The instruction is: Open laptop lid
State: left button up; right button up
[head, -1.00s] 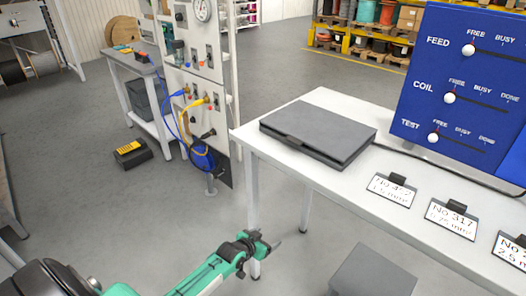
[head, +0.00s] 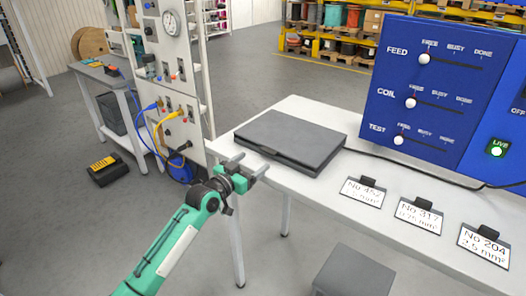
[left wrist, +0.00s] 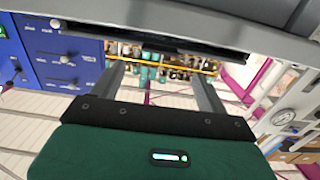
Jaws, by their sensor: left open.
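The closed dark grey laptop (head: 290,138) lies flat on the white table, its front edge facing me. My left gripper (head: 246,166) is open and empty, just off the laptop's front left corner at the table's edge. In the left wrist view its two fingers (left wrist: 158,82) stand apart, and the laptop's dark edge (left wrist: 170,45) passes close above them. I cannot tell whether a finger touches the laptop. My right gripper is not in view.
The white table (head: 312,185) holds several label cards (head: 412,214) and a blue panel (head: 440,90) with sliders. A grey stool (head: 354,272) stands below the front edge. A panel rack (head: 180,85) with cables stands left of the table.

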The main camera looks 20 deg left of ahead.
aim_at(266, 152)
pick_arm(q)
jog(key=p+x, duration=0.1)
jog(key=x, duration=0.5)
jog(key=shift+w+d, duration=0.1)
jog(key=shift+w, duration=0.25)
